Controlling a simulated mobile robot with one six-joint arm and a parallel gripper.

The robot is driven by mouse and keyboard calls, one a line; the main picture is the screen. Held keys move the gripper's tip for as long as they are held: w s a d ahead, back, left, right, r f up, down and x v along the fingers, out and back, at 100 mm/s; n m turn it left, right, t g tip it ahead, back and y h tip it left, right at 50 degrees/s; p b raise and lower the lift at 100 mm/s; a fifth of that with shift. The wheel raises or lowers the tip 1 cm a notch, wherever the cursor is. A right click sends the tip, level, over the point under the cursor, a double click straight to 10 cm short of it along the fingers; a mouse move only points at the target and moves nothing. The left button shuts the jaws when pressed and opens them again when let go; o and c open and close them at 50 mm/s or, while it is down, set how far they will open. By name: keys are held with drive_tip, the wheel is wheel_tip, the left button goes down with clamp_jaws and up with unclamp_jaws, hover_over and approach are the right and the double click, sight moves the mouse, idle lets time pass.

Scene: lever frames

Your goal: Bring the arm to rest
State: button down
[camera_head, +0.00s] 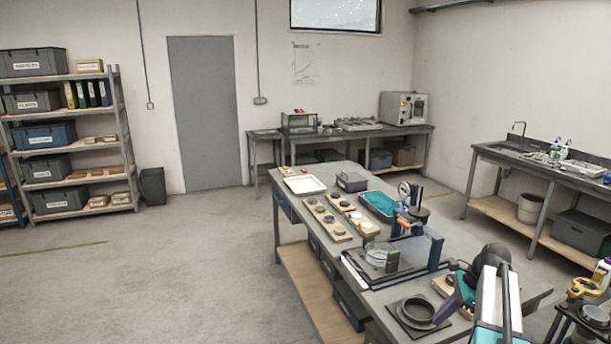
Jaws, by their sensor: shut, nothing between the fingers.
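My arm (497,303) rises from the bottom right of the head view. Its pale link leads up to a dark joint above the right end of the middle bench. My gripper (440,316) is small and partly hidden beside the arm. It points down and left over the near end of the bench (385,300), close to a dark ring (418,309) on a square plate. It is shut with nothing in it. I cannot tell whether its tip touches the ring.
A clear-fronted frame with a blue post (436,248) stands left of the arm. A teal tray (380,204), a white tray (305,185) and small boards lie farther back. A cart with yellow-handled tools (583,288) stands at right. The floor at left is clear.

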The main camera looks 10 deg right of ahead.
drive_tip(key=s+a+f+n+g+y, duration=0.15)
drive_tip(key=a+f+n, duration=0.5)
drive_tip(key=a, duration=0.85)
drive_tip(key=s+a+f+n+g, duration=0.1)
drive_tip(key=s+a+f, duration=0.15)
drive_tip(key=f, duration=0.25)
drive_tip(key=s+a+f+n+h+b, duration=0.1)
drive_tip(key=s+a+f, duration=0.1)
drive_tip(key=a+f, duration=0.15)
drive_tip(key=s+a+f+n+g, duration=0.1)
drive_tip(key=s+a+f, duration=0.1)
drive_tip(key=f, duration=0.3)
drive_tip(key=s+a+f+n+g+h+b, duration=0.1)
drive_tip(key=s+a+f+n, duration=0.2)
drive_tip(key=s+f, duration=0.5)
drive_tip(key=s+a+f+n+g+h+b, duration=0.1)
drive_tip(key=s+a+f+n+h+b, duration=0.1)
drive_tip(key=s+f+n, duration=0.3)
drive_tip(key=s+a+f+n+g+h+b, duration=0.1)
drive_tip(key=s+f+n, duration=0.4)
drive_tip(key=s+f, duration=0.7)
drive_tip(key=shift+s+a+f+g+h+b, duration=0.35)
drive_tip(key=shift+a+g, duration=0.2)
drive_tip(key=shift+a, duration=0.75)
